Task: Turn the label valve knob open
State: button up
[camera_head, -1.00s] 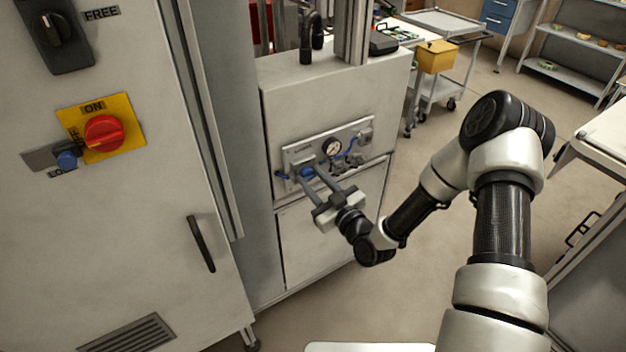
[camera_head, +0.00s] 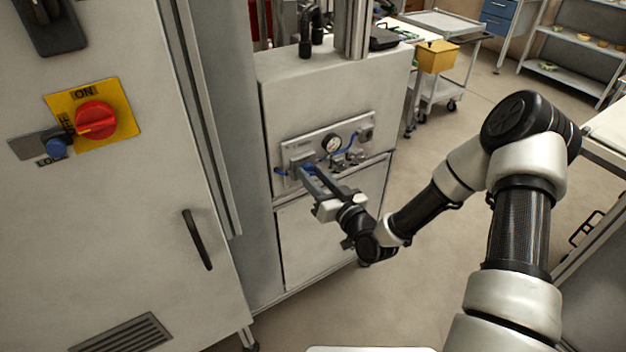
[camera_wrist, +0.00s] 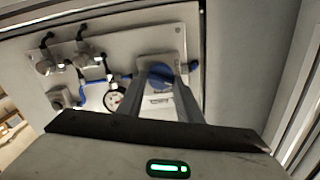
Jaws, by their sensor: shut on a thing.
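The label valve knob is a blue knob (camera_wrist: 158,74) on a pale valve panel (camera_wrist: 130,28), seen in the wrist view just past my fingertips. In the head view the blue knob (camera_head: 308,168) is mostly hidden by my fingers. My gripper (camera_head: 309,174) reaches the panel from the lower right, with its two fingers on either side of the knob. It is shut on the knob. In the wrist view my gripper (camera_wrist: 168,84) has a finger at each side of the knob.
A round gauge (camera_head: 331,144) and small fittings (camera_head: 350,158) with blue tubing sit right of the knob. A tall cabinet (camera_head: 120,230) with a red switch (camera_head: 95,120) and a black handle (camera_head: 197,240) stands at the left. Open floor (camera_head: 420,290) lies to the right.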

jog(key=m+b, duration=0.1)
jog(key=m, duration=0.5)
jog(key=shift+d+f+m+b, duration=0.1)
jog(key=shift+m+b, duration=0.2)
jog(key=m, duration=0.6)
jog(key=shift+b, duration=0.3)
jog(key=o, duration=1)
jog(key=shift+o, duration=0.2)
jog(key=p+v, duration=0.1)
jog(key=v, duration=1.6)
